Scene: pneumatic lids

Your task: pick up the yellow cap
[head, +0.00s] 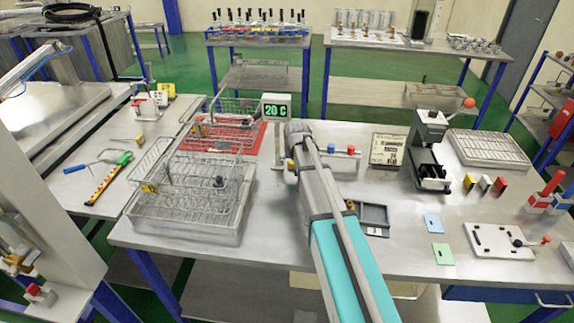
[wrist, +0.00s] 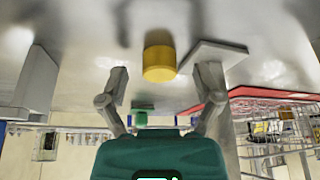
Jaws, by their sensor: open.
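A yellow cap (wrist: 159,66), a short cylinder, shows in the wrist view on the shiny metal surface, which appears at the top of that picture. My gripper (wrist: 163,72) is open, with one finger to each side of the cap in the picture. There is a visible gap between the cap and each finger. I cannot tell whether the fingertips are level with it in depth. In the head view my arm's end hides most of my gripper. A small yellow piece (head: 291,164) shows just left of my arm there; I cannot tell if it is the cap.
A pale flat plate (wrist: 215,55) lies close by the cap, near the right finger. A grey block (wrist: 36,85) stands to the left. The red tray (head: 256,146) and wire basket (head: 165,160) are left of my arm. A green display (head: 276,111) stands behind.

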